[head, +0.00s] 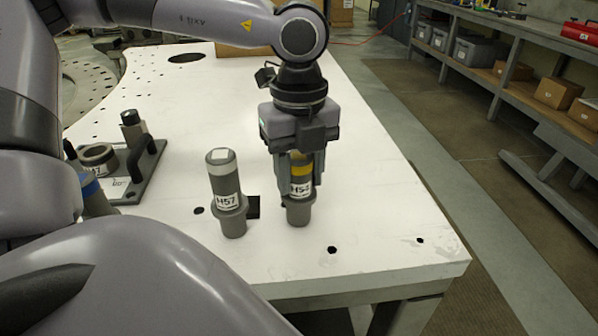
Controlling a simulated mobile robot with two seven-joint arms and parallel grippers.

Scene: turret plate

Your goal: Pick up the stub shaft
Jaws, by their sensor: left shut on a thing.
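A grey stub shaft with a yellow band and an H54 label (299,189) stands upright at the right part of the white table. My left gripper (294,165) points down over it and is shut around its upper part. I cannot tell whether its lower end touches the table. A second grey shaft labelled H57 (226,190), with a pale square on its top, stands on the table just left of the held one, apart from it. My right gripper is not in view.
The white table (380,220) is clear to the right, with a few dark holes. A grey fixture plate (145,165) with a ring and a post stands at the left. A blue-banded part (91,190) is partly hidden by my arm. A shelf with boxes (520,75) stands beyond the aisle.

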